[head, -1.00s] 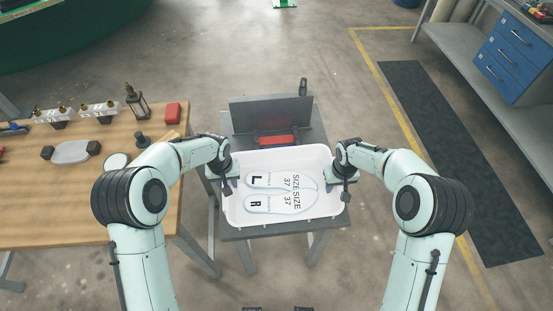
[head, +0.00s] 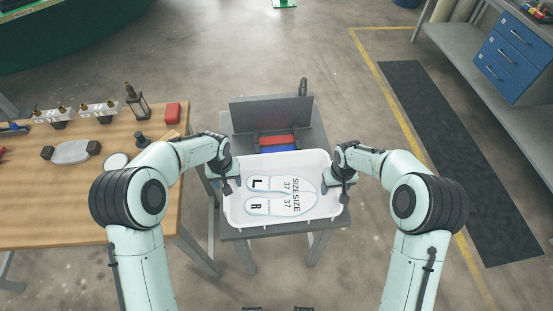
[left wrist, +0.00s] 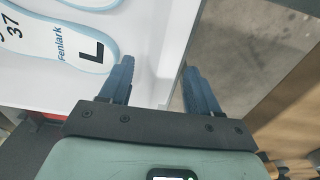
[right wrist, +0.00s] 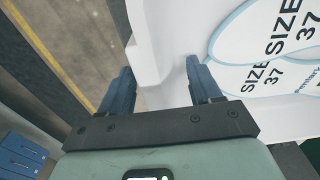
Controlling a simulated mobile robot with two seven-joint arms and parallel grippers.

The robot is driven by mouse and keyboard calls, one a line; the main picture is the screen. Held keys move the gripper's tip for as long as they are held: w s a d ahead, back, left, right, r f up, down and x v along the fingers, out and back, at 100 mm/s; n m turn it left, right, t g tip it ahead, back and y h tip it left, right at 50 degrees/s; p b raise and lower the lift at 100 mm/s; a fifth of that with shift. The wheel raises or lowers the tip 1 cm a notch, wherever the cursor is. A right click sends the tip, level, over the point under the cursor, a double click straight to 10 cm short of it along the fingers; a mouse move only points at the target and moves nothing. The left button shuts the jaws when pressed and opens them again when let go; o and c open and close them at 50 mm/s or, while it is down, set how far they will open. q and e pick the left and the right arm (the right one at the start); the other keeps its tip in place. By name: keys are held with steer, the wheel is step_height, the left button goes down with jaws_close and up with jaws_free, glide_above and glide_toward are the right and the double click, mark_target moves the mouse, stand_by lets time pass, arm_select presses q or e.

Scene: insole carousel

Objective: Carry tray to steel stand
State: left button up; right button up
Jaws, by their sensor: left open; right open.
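The white tray (head: 283,221) lies level on the grey steel stand (head: 232,126), over the front part of its top. Two insoles (head: 278,186) marked L, R and SIZE 37 lie side by side in it. My left gripper (head: 231,185) is open at the tray's left side; in the left wrist view its fingers (left wrist: 160,88) stand apart on either side of the tray's wall. My right gripper (head: 340,186) is open at the right side; in the right wrist view its fingers (right wrist: 161,88) also straddle the wall.
A grey upright panel (head: 270,113) stands behind the tray, with a red block (head: 277,140) and a blue patch before it. A wooden workbench (head: 60,205) with several tools is at left. A dark mat (head: 445,150) and a blue drawer unit (head: 515,60) are at right.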

arm_select(q)
step_height(320, 180, up, 10)
steer(key=shift+s, duration=0.35)
arm_select(e)
step_height(320, 180, up, 12)
steer(key=shift+s, duration=0.4)
